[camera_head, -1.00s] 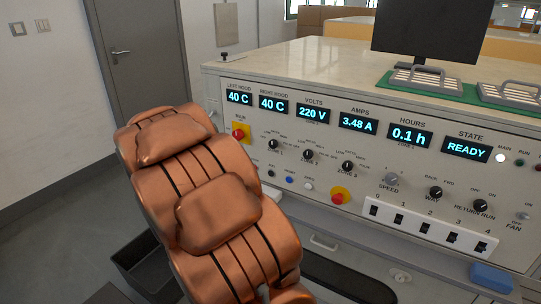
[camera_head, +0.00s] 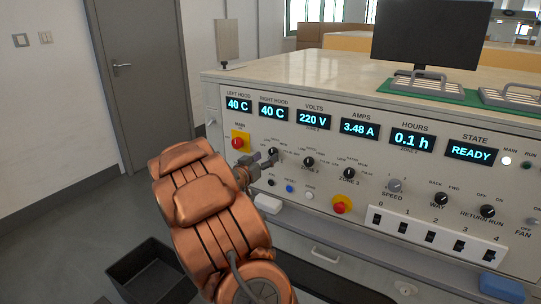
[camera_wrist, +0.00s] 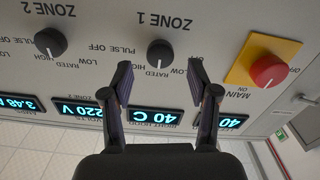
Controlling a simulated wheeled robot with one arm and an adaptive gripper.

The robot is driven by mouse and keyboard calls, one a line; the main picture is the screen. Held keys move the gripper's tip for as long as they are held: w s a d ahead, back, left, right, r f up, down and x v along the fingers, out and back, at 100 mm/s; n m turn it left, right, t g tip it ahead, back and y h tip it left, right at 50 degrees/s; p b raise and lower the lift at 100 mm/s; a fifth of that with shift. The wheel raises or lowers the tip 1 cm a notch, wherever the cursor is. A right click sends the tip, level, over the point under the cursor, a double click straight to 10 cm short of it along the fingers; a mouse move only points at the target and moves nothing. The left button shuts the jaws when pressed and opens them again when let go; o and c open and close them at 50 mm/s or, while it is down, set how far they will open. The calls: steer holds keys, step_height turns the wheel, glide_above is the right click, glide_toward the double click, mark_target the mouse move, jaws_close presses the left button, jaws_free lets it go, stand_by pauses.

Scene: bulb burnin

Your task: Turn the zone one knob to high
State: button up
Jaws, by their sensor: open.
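The zone one knob (camera_wrist: 160,53) is a round black dial with a white pointer mark, under the ZONE 1 label in the upside-down wrist view. Its pointer points down in that picture, towards the displays. I cannot tell for sure which setting it marks. My gripper (camera_wrist: 160,74) is open and empty, its two dark fingertips apart on either side of the knob's line, seemingly just short of it. In the head view my gripper (camera_head: 264,161) is at the panel by the zone one knob (camera_head: 272,152), partly covering that area.
The zone two knob (camera_head: 308,162) and zone three knob (camera_head: 348,173) sit to the right. The red main button (camera_head: 238,143) on a yellow plate is close to the left. Displays line the panel above.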

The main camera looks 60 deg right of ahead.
mark_target(272, 153)
steer(key=shift+w+d, duration=0.1)
steer(key=shift+d, duration=1.75)
jaws_close()
steer(key=shift+f+m, duration=0.15)
steer(key=shift+m, duration=0.15)
steer(key=shift+f+m+b, duration=0.1)
steer(key=shift+m+b, duration=0.4)
steer(key=shift+b, duration=0.25)
steer(key=shift+a+m+b, duration=0.1)
steer(key=shift+m+b, duration=0.75)
steer(key=shift+m, duration=0.25)
steer(key=shift+m+b, duration=1.3)
steer(key=shift+m, duration=0.6)
